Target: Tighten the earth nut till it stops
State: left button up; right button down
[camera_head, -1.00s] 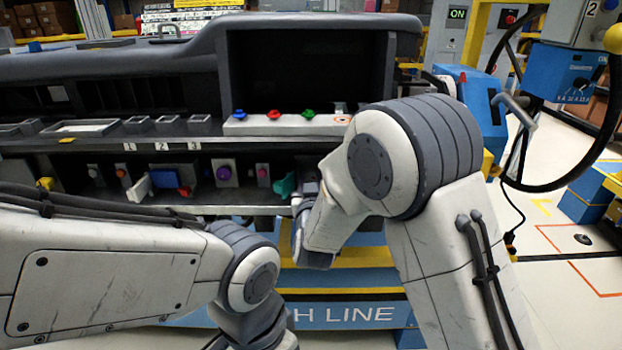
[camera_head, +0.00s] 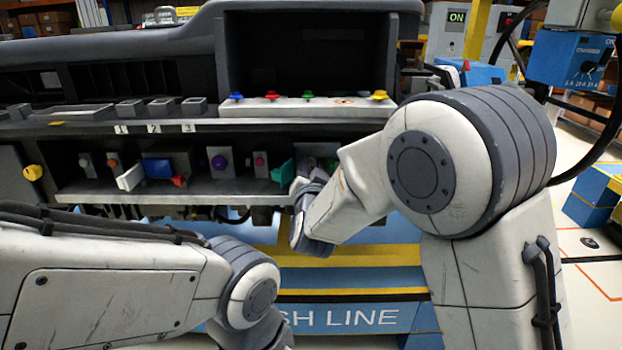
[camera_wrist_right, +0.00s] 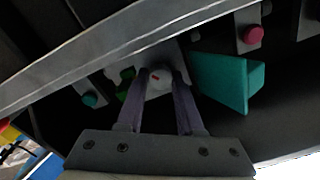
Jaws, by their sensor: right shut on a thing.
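In the right wrist view, my right gripper (camera_wrist_right: 158,88) is shut on a small round pale nut (camera_wrist_right: 158,76) with a red mark on its face. The nut sits at a grey plate under the dashboard ledge, between the two purple-grey fingers. Green parts (camera_wrist_right: 126,84) show just left of the fingers, partly hidden. In the head view, my right gripper (camera_head: 307,195) reaches into the lower shelf beside a teal bracket (camera_head: 284,174); its grip is hidden there. My left arm crosses the lower left, and its gripper is not visible.
The teal bracket (camera_wrist_right: 228,82) stands close right of the fingers in the wrist view. A pink knob (camera_wrist_right: 254,34) is further right. The ledge edge (camera_wrist_right: 110,48) slants above the fingers. Several coloured knobs, including a purple one (camera_head: 219,162), line the shelf to the left.

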jog(key=m+b, duration=0.5)
jog(key=b, duration=0.1)
jog(key=m+b, duration=0.2)
jog(key=m, duration=0.1)
jog(key=shift+f+m+b, duration=0.3)
jog(key=shift+f+b, duration=0.05)
jog(key=shift+b, duration=0.05)
jog(key=m+b, duration=0.8)
jog(key=shift+h, duration=0.4)
jog(key=m+b, duration=0.3)
jog(key=m, duration=0.1)
jog(key=shift+m+b, duration=0.35)
jog(key=shift+m, duration=0.05)
jog(key=shift+a+r+m+b, duration=0.1)
jog(key=shift+m+b, duration=1.05)
jog(key=shift+m, duration=0.65)
jog(key=c, duration=0.8)
grip_release()
jog(key=shift+c, duration=0.2)
jog(key=shift+r, duration=0.1)
